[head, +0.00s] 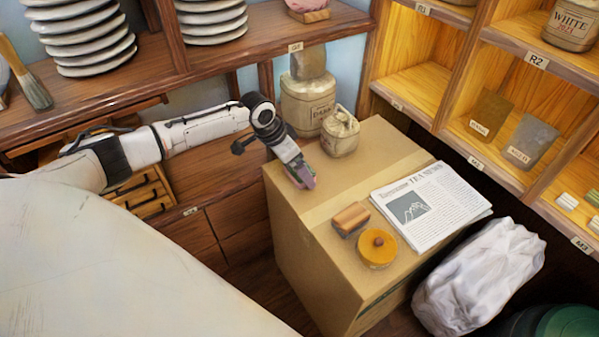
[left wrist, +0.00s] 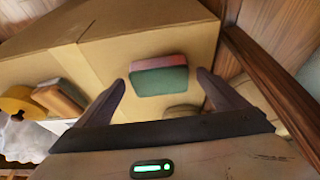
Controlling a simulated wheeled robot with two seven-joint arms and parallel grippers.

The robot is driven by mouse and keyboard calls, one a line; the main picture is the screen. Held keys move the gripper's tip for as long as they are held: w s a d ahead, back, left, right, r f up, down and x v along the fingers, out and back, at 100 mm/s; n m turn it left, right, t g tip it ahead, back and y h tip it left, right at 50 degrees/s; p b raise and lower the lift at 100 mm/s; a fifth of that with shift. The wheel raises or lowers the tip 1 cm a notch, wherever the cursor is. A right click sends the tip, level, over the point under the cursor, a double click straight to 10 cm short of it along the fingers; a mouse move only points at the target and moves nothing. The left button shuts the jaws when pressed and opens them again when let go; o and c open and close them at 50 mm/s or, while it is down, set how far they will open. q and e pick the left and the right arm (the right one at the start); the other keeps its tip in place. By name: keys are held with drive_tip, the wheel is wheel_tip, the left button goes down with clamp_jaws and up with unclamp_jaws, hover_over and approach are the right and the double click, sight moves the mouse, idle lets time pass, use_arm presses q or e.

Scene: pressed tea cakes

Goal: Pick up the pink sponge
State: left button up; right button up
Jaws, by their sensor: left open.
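The pink sponge (head: 308,171) is on the top of the cardboard box (head: 385,150), near its left edge and largely hidden by my gripper in the head view. In the left wrist view the sponge (left wrist: 159,79) shows a green face with a pink layer behind it. My left gripper (head: 299,176) reaches down over the box at the sponge. In the left wrist view its two fingers stand apart, one on each side of the sponge, with visible gaps to both. My right gripper is not in view.
A larger jar (head: 306,103) stands behind. A white crumpled bag (head: 480,277) lies right of the box; wooden shelves surround it.

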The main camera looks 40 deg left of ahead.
use_arm(q)
drive_tip(key=shift+w+d+f, duration=0.1)
drive_tip(key=shift+w+f, duration=0.15)
drive_tip(key=shift+f, duration=0.3)
drive_tip(key=c, duration=1.2)
wheel_tip(320, 180, up, 10)
drive_tip(key=shift+p, duration=0.4)
